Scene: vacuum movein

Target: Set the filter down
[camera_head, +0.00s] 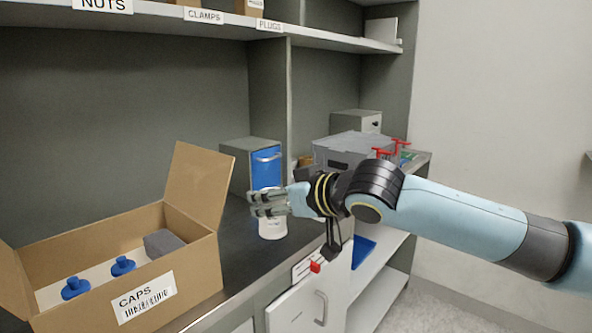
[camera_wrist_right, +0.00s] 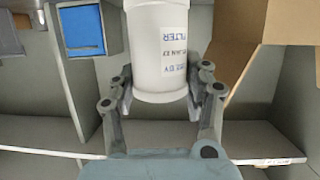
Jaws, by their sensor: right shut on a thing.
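The filter (camera_head: 272,228) is a white cylinder in the middle of the head view, upright at the dark counter's front part. In the right wrist view the filter (camera_wrist_right: 158,45) shows a label with blue print reading FILTER. My right gripper (camera_head: 266,204) is shut around its side, with one finger on each side of it, as the wrist view also shows. I cannot tell whether its base touches the counter (camera_head: 240,250) or hangs just above. My left gripper is not in view.
An open cardboard box (camera_head: 190,270) labelled CAPS, with blue caps and a grey block, stands left of the filter. A blue-fronted bin (camera_head: 266,168) is behind it. A grey case (camera_head: 350,148) and red-handled parts (camera_head: 381,153) lie further right. A labelled shelf (camera_head: 225,22) runs above.

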